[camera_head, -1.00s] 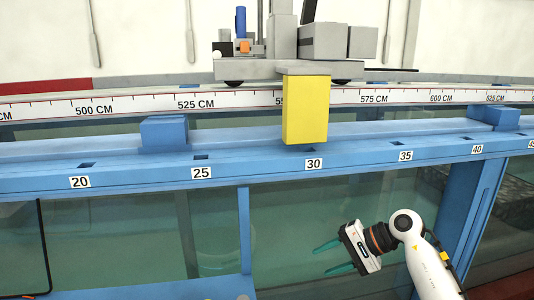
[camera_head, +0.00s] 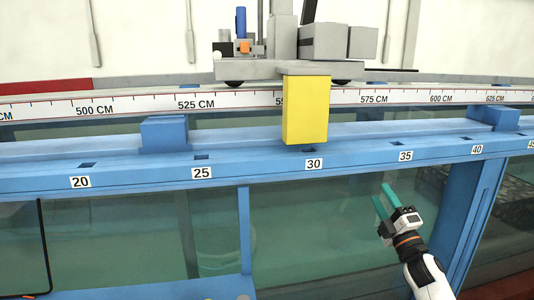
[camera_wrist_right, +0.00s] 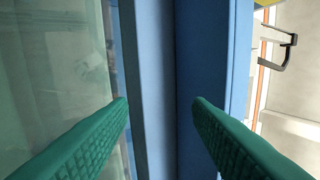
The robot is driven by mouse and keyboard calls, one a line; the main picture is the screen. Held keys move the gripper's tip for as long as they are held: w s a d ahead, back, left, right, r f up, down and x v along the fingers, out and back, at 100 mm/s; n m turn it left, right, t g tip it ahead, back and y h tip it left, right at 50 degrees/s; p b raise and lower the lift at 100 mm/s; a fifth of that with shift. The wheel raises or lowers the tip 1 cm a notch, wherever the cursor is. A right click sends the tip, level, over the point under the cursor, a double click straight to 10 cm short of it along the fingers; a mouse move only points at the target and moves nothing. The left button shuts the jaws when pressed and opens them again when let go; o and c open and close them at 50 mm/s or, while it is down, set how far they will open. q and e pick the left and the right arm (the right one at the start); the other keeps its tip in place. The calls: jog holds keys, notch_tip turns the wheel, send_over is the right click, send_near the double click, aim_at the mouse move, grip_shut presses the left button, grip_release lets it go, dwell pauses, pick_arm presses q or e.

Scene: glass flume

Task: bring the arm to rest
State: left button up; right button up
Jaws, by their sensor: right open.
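My right gripper (camera_head: 383,200) has teal fingers and is at the lower right of the head view, in front of the glass below the blue rail. Its fingers point up and a little left, and they are open with nothing between them. In the right wrist view the two green fingers (camera_wrist_right: 160,105) stand wide apart, with the blue rail (camera_wrist_right: 215,60) beyond them. My left gripper is not in view.
The flume's blue rail (camera_head: 120,177) with number labels runs across the head view above my right gripper. A yellow block (camera_head: 305,110) hangs from the grey carriage (camera_head: 265,70). A blue post (camera_head: 470,205) stands right of my right gripper. Glass (camera_head: 310,220) lies behind it.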

jog(key=w+d+f+m+g+h, duration=0.25)
jog(key=d+f+m+h, duration=0.3)
jog(key=m, duration=1.15)
jog(key=s+a+f+g, duration=0.1)
jog(key=s+f+g, duration=0.35)
jog(key=f, duration=0.95)
jog(key=s+a+f+g, duration=0.2)
jog(key=s+f, duration=0.5)
jog(key=f, duration=0.7)
jog(key=s+a+f+g, duration=0.1)
jog(key=s+f+g, duration=0.3)
jog(key=f, duration=1)
jog(key=s+a+f+g, duration=0.2)
jog(key=s+f, duration=0.5)
jog(key=s, duration=0.4)
jog(key=s+a+f+m+g, duration=0.1)
jog(key=s+a+f+g, duration=0.1)
jog(key=s+f, duration=0.7)
jog(key=s+a+f+g, duration=0.15)
jog(key=s+f, duration=0.35)
jog(key=s, duration=0.8)
jog(key=s+a+f+g, duration=0.2)
jog(key=s+f+g, duration=0.1)
jog(key=s, duration=1.4)
jog(key=shift+a+f, duration=0.2)
